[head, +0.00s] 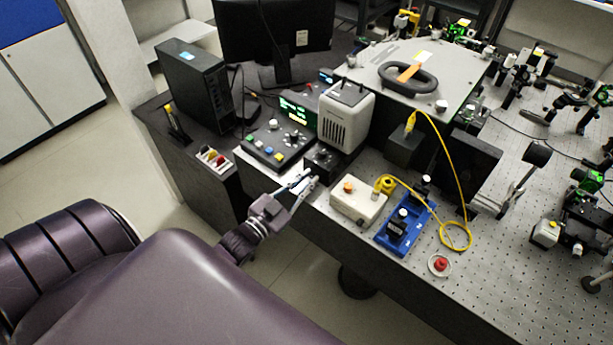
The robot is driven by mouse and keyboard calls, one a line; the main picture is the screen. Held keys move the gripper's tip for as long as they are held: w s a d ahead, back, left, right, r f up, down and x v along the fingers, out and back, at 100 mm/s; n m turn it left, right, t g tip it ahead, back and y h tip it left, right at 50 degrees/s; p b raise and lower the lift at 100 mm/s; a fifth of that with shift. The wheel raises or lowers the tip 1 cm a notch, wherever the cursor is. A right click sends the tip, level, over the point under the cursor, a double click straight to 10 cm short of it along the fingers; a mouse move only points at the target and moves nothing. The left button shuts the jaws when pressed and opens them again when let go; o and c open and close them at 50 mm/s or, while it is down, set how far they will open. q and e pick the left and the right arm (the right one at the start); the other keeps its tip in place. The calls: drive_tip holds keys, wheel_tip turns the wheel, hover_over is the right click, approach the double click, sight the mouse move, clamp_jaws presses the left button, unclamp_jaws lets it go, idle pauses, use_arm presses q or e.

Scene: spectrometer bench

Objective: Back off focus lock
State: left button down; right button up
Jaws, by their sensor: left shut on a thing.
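A small black box (322,158) with a dark knob on top stands at the bench's front edge, below the white vented housing (346,116). My left gripper (306,180) reaches in from the lower left to the front of this black box. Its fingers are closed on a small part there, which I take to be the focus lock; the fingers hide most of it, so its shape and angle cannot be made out. My right gripper is not in view.
Left of the fingers is a control panel (276,143) with knobs and coloured buttons. Close on the right are a cream box (358,202) with an orange button and a blue tray (409,236). A red button (440,264) sits near the front edge.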

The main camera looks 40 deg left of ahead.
use_arm(q)
drive_tip(key=shift+f+n, duration=0.1)
drive_tip(key=shift+n, duration=1)
drive_tip(key=c, duration=2)
unclamp_jaws()
drive_tip(key=shift+o, duration=0.2)
drive_tip(key=shift+s, duration=0.1)
drive_tip(key=s+a, duration=0.1)
drive_tip(key=s, duration=1.1)
